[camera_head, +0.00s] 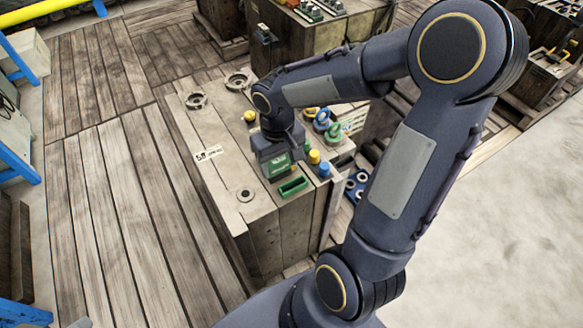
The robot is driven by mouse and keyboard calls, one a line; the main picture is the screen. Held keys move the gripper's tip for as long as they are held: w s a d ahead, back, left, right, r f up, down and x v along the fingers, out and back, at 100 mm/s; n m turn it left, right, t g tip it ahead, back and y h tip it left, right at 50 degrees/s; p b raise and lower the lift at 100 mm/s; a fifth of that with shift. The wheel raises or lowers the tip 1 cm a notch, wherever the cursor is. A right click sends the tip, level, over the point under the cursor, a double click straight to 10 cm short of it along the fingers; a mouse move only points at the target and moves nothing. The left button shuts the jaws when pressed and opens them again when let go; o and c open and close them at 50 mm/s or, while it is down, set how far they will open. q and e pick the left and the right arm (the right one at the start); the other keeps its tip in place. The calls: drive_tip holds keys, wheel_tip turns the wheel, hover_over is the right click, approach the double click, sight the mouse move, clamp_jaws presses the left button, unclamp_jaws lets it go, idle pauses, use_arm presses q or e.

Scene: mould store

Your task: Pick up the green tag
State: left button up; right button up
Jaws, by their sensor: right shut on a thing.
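A green tag (278,168) with a faint pale marking shows at the jaws of my right gripper (272,155). The gripper reaches down over the top of the block-like mould (225,181) and is shut on the tag. The arm's wrist hides part of the tag's upper side. I cannot tell whether the tag touches the mould top. My left gripper is not in view.
A green open frame (293,186) lies just in front of the tag. A yellow knob (314,156) and a blue knob (324,169) stand to its right. Coloured rings (333,132) lie behind. Another mould (300,40) stands at the back. The plank floor at left is clear.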

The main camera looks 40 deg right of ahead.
drive_tip(key=w+a+r, duration=0.3)
drive_tip(key=a+r, duration=0.3)
drive_tip(key=a, duration=0.4)
drive_tip(key=shift+w, duration=0.3)
